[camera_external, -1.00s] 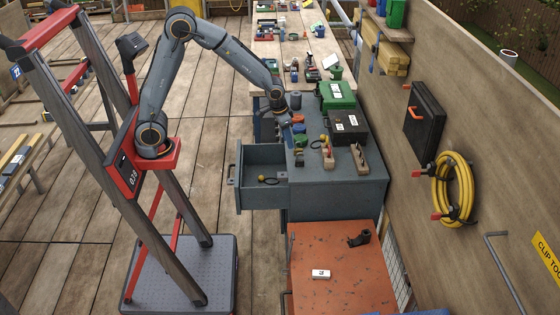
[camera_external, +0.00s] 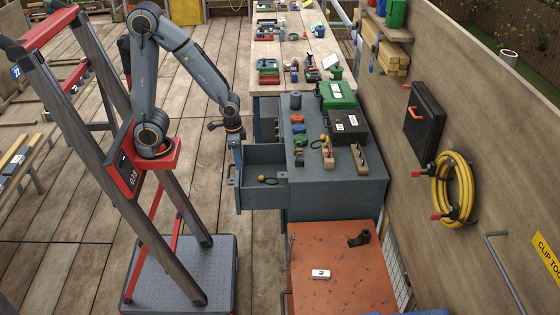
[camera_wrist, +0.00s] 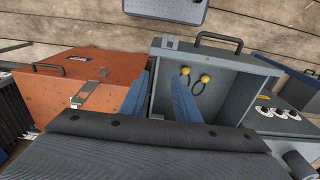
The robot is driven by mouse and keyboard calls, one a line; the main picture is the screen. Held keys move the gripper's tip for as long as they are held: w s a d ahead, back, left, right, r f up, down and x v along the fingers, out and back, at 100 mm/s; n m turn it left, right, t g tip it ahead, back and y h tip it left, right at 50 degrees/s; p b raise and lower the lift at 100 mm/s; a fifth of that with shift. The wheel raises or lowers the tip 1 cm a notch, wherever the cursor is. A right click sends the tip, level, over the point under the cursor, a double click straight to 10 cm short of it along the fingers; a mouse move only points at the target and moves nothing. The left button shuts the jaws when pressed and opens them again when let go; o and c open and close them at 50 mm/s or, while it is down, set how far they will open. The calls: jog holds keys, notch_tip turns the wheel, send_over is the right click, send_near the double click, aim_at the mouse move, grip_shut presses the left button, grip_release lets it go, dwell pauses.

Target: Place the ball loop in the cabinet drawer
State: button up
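The cabinet drawer (camera_external: 262,199) stands pulled out on the left of the grey cabinet (camera_external: 340,205). A ball loop (camera_external: 262,178), a yellow ball with a thin dark loop, lies inside it. In the wrist view, two yellow balls show in the drawer, one at the left (camera_wrist: 185,71) and one at the right (camera_wrist: 205,77), with a dark loop near the right one. My gripper (camera_external: 236,150) is at the far left corner of the drawer. Its two blue fingers (camera_wrist: 158,78) stand apart in the wrist view, with nothing held between them; whether they touch the drawer wall cannot be told.
Wooden blocks (camera_external: 360,158), a black case (camera_external: 348,126), a green box (camera_external: 336,94) and small yellow balls (camera_external: 323,138) are on the cabinet top. An orange-topped cabinet (camera_external: 340,255) stands in front.

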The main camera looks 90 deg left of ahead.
notch_tip(320, 180, up, 7)
jog(key=m+t+y, duration=0.2)
jog(key=m+y, duration=0.2)
jog(key=m, duration=2)
send_over(323, 135)
jog(key=s+d, duration=0.2)
jog(key=d, duration=0.1)
jog(key=shift+s+d+f+p+x, duration=0.15)
jog(key=shift+d+p+x, duration=0.3)
jog(key=shift+x, duration=1.65)
jog(key=shift+s+d+f+p+x, duration=0.2)
jog(key=shift+p+x, duration=0.4)
jog(key=shift+x, duration=1.5)
jog(key=shift+s+d+f+p+x, duration=0.15)
jog(key=shift+d+p+x, duration=0.3)
jog(key=shift+x, duration=1.65)
jog(key=shift+a, duration=0.1)
grip_shut()
